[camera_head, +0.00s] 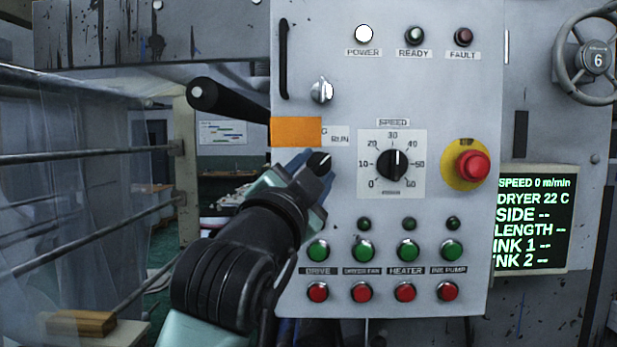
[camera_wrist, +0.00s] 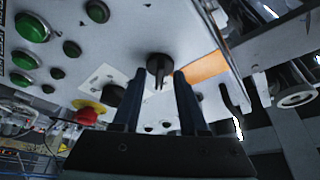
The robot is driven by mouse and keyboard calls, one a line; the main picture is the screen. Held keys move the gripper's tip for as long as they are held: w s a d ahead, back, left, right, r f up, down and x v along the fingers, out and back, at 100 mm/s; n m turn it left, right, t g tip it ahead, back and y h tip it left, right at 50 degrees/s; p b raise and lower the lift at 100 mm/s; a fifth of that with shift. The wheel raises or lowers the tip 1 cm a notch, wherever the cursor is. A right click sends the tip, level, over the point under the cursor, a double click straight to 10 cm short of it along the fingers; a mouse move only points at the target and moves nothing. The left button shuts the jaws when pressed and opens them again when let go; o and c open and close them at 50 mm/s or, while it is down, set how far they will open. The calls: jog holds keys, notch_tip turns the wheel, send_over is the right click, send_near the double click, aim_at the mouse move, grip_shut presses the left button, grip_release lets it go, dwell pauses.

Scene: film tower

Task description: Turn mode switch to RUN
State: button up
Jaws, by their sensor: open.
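The mode switch is a black rotary knob (camera_head: 319,162) on the grey control panel, below a label whose word RUN (camera_head: 340,139) shows at its right end. An orange plate (camera_head: 296,132) covers the rest of that label. The knob's white pointer line tilts up and to the right. My gripper (camera_head: 311,172) is at the knob, open. In the wrist view the knob (camera_wrist: 159,65) shows just beyond and between the two fingertips of my gripper (camera_wrist: 159,75). I cannot tell whether the fingers touch it.
The speed dial (camera_head: 396,164) and the red emergency stop (camera_head: 472,166) are to the right. Green buttons (camera_head: 363,250) and red buttons (camera_head: 361,292) are below. A black lever handle (camera_head: 228,100) juts out at upper left. The POWER lamp (camera_head: 364,35) is lit white.

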jog(key=b+v, duration=0.5)
jog(key=v, duration=0.8)
jog(key=shift+b, duration=0.35)
jog(key=shift+d, duration=0.1)
jog(key=s+d+r+n+t+y, duration=0.1)
jog(key=s+d+n+t+y, duration=0.1)
jog(key=s+n, duration=0.3)
jog(key=s+d+r+n+t+y, duration=0.1)
jog(key=s+n+t+y, duration=0.3)
jog(key=n, duration=0.4)
jog(key=shift+s+d+r+t, duration=0.25)
jog(key=shift+s+d+t, duration=0.45)
jog(key=shift+s, duration=0.5)
